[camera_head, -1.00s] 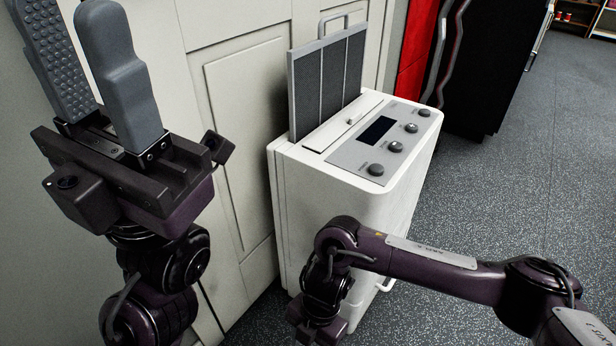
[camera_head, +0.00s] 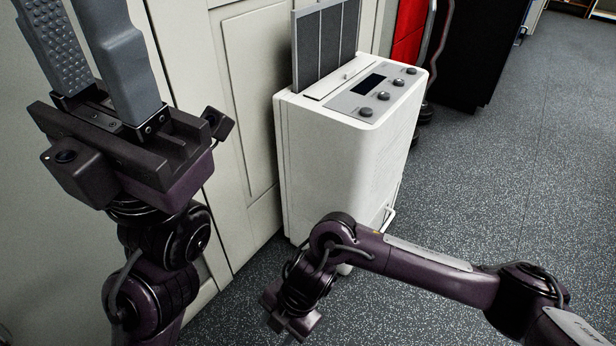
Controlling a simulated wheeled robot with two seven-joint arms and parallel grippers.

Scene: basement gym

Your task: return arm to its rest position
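My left gripper (camera_head: 82,40) stands upright at the left of the head view. Its two grey fingers are apart with nothing between them, and their tips run past the top edge. My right arm comes in from the right and bends down at the bottom centre. The body of my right gripper (camera_head: 292,322) shows there in part, low in front of the white appliance (camera_head: 335,165). Its fingers cannot be made out. Neither gripper touches the appliance.
A dark panelled filter (camera_head: 325,45) stands upright in the appliance's top, beside its knobs. A pale panelled wall (camera_head: 240,110) is behind. A red panel (camera_head: 411,45) and a black cabinet (camera_head: 480,50) are farther back. Speckled floor (camera_head: 500,190) is free at the right.

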